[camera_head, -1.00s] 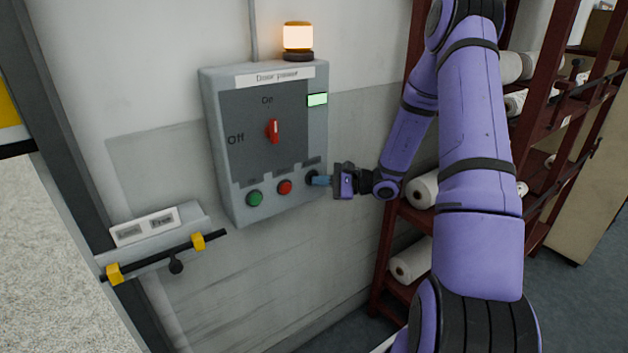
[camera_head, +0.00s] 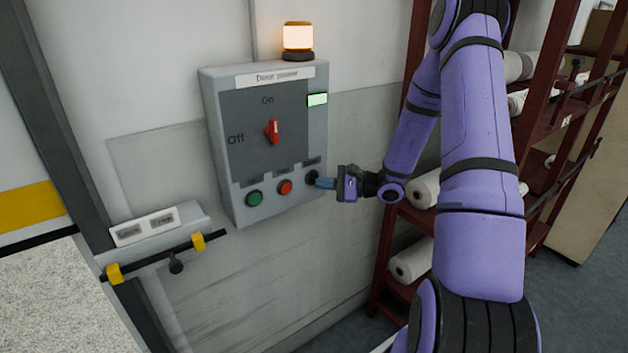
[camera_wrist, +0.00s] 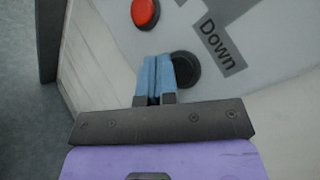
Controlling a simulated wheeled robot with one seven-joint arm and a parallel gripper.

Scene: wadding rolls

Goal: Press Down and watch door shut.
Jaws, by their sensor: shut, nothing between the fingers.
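The control box (camera_head: 265,145) hangs on the wall, its red rotary switch (camera_head: 272,131) pointing up at On. Along its bottom are a green button (camera_head: 254,198), a red button (camera_head: 285,187) and a black button (camera_head: 311,177). In the wrist view the black button (camera_wrist: 185,68) lies beside the label Down (camera_wrist: 218,42). My gripper (camera_head: 322,182) is shut and empty. Its blue fingertips (camera_wrist: 157,72) are at the black button's edge; I cannot tell whether they touch it. The door (camera_head: 30,205), with a yellow stripe, shows at the left, partly lowered above a speckled surface.
An orange lamp (camera_head: 298,38) glows on top of the box. A bar with yellow clamps (camera_head: 198,241) and a latch plate stick out from the wall at lower left. A dark red rack (camera_head: 395,225) with white rolls (camera_head: 424,190) stands behind my arm.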

